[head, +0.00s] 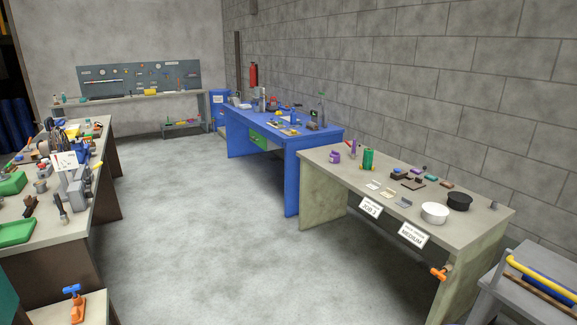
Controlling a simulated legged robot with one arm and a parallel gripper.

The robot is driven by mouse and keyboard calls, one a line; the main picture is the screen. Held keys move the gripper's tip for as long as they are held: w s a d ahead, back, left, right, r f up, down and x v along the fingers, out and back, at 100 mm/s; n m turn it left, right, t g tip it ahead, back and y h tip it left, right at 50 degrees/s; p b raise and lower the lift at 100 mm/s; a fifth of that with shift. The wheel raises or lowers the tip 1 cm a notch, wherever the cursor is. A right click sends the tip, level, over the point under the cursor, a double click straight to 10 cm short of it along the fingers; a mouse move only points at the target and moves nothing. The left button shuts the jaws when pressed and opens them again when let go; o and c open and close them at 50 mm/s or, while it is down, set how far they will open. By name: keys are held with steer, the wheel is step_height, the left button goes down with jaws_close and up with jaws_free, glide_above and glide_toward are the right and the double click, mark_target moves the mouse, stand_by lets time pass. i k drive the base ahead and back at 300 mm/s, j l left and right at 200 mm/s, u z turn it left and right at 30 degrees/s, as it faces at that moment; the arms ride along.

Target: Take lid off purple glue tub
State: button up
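A small purple tub (335,157) stands near the far left corner of the beige workbench (318,188), at the right of the head view. It looks like the glue tub. It is too small in the picture to tell its lid from its body. My gripper is not in view, so nothing shows of what it holds or how far it is from the tub.
A green cylinder (368,159), a white bowl (434,213) and a black bowl (459,201) share the bench. A blue bench (292,170) stands behind, a cluttered bench (88,222) at left. An orange item (439,273) sticks out at the front. The middle floor is clear.

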mark_target(334, 153)
steer(key=i+l, duration=0.15)
steer(key=i, duration=0.9)
steer(key=i+l+z, duration=0.1)
steer(key=i, duration=1)
steer(key=i+z, duration=0.1)
steer(key=i, duration=0.4)
steer(key=i+j+z, duration=0.1)
steer(key=i, duration=0.4)
steer(key=i+j+z, duration=0.1)
steer(key=i, duration=0.4)
steer(key=i+j+z, duration=0.1)
steer(key=i+j, duration=0.2)
steer(key=i, duration=0.15)
steer(key=i+j+z, duration=0.45)
steer(key=i, duration=0.2)
steer(key=l, duration=0.1)
